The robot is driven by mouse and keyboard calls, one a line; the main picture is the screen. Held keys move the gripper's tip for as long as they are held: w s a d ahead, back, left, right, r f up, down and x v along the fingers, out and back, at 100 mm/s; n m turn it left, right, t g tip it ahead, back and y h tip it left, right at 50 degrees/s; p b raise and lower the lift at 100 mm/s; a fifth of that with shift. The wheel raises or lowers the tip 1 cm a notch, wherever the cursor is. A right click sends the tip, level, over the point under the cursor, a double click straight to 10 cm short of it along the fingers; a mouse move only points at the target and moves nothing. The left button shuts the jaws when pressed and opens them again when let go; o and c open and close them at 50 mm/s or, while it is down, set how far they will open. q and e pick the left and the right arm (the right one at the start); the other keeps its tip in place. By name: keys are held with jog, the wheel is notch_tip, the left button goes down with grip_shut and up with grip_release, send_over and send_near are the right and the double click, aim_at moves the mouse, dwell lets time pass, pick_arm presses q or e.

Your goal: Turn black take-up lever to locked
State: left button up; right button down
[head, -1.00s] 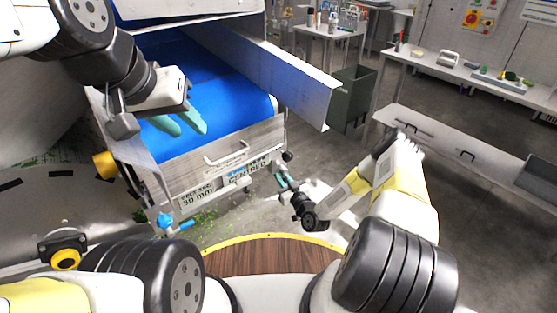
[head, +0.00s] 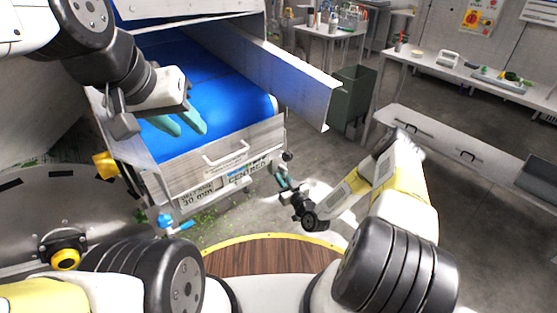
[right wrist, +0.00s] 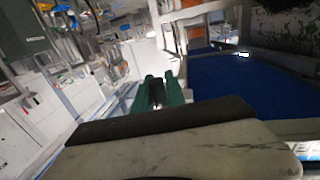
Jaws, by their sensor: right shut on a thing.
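My right gripper (head: 282,181) is low at the right front corner of the blue-belted conveyor, with its teal fingers pointing up toward the frame. In the right wrist view, its two green fingers (right wrist: 157,90) are shut on a dark piece between them, which I take for the black take-up lever (right wrist: 157,94). Most of the lever is hidden, so its angle and locked state cannot be told. A small black knob (head: 287,156) shows just above this gripper. My left gripper (head: 181,122) is over the blue belt (head: 222,88), its teal fingers apart and empty.
The conveyor's front panel (head: 225,160) carries a handle and labels including "30 mm" and "CENTRED". A green bin (head: 352,98) stands behind right. Open floor lies to the right.

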jog(key=m, duration=0.1)
jog(key=a+m, duration=0.1)
jog(key=s+m, duration=0.1)
jog(key=m, duration=0.1)
jog(key=shift+a+r+g, duration=0.1)
jog(key=shift+a+g, duration=0.15)
jog(key=shift+g, duration=0.15)
jog(key=c, duration=1.4)
grip_release()
jog(key=shift+s, duration=0.1)
jog(key=shift+v, duration=3.9)
jog(key=shift+c, duration=0.2)
